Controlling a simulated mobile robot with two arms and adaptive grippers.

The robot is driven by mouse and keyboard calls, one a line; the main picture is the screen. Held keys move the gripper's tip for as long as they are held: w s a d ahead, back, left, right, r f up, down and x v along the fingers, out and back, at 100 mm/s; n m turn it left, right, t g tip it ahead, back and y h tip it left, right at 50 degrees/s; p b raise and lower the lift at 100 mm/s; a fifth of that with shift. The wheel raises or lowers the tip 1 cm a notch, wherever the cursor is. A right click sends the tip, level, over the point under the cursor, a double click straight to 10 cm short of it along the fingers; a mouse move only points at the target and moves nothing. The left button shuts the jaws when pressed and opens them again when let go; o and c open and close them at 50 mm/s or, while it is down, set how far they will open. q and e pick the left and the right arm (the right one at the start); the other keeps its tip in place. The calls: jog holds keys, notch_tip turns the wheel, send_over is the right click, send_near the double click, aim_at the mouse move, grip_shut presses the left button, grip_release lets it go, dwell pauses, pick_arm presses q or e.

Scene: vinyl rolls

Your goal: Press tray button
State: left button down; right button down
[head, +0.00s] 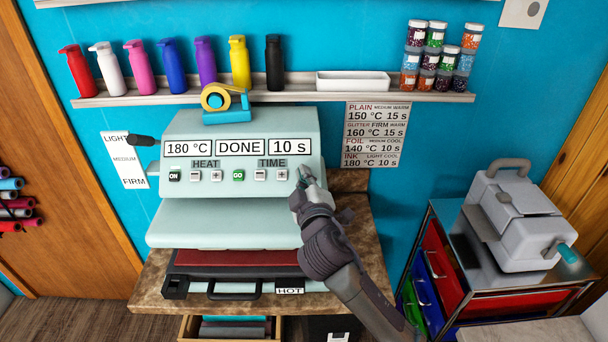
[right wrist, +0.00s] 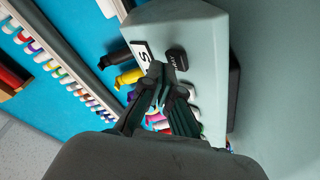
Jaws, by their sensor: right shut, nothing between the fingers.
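The pale green heat press (head: 240,130) stands on the counter, its panel reading 180 °C, DONE and 10 s. My right gripper (head: 305,176) is shut and empty at the right end of the panel, beside the TIME plus button (head: 281,175). In the right wrist view, a dark button (right wrist: 177,60) with partly readable lettering sits right by the closed fingertips (right wrist: 160,76). I cannot tell whether they touch it. In the head view my gripper covers that spot. The press's dark red tray pad (head: 225,257) lies below the raised upper part, with a black handle (head: 233,295) in front. My left gripper is out of view.
A shelf (head: 300,97) above holds several bottles, jars and a white dish (head: 352,81). A tape dispenser (head: 226,115) sits on top of the press. A metal cart (head: 478,260) with colored drawers carries a grey machine (head: 520,215) at right.

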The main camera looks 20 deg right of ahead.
jog(key=shift+w+d+f+b, duration=0.1)
jog(key=shift+w+f+b, duration=0.2)
jog(key=shift+f+b, duration=0.05)
dwell(0.6)
dwell(0.4)
jog(key=shift+s+r+p, duration=0.6)
jog(key=shift+s+p, duration=0.05)
jog(key=shift+p, duration=0.05)
jog(key=s+r+p, duration=0.1)
jog(key=s+a+r+p, duration=0.1)
jog(key=s+r+p, duration=0.1)
jog(key=shift+s+a+r, duration=0.15)
jog(key=shift+r, duration=0.1)
dwell(2.6)
